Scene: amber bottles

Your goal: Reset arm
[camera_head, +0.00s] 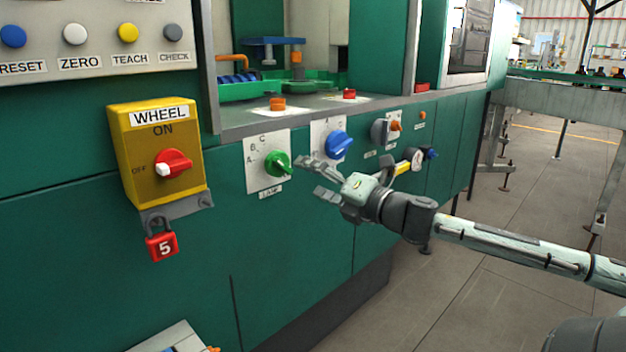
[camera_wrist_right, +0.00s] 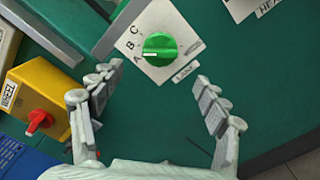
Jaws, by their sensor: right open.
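My right gripper (camera_head: 308,177) is open and empty in front of the green machine wall. Its fingertips are close to a green rotary knob (camera_head: 278,164) on a white plate lettered A, B and C. In the right wrist view the knob (camera_wrist_right: 160,46) lies just beyond the open fingers (camera_wrist_right: 152,82), with a visible gap between them. My right arm (camera_head: 510,243) comes in from the right. My left gripper is not in view.
A yellow WHEEL box (camera_head: 158,150) with a red switch and a red padlock (camera_head: 162,246) marked 5 is left of the green knob. A blue knob (camera_head: 339,144) is just right of it. Buttons line the upper-left panel (camera_head: 90,62). Open floor (camera_head: 450,300) lies at lower right.

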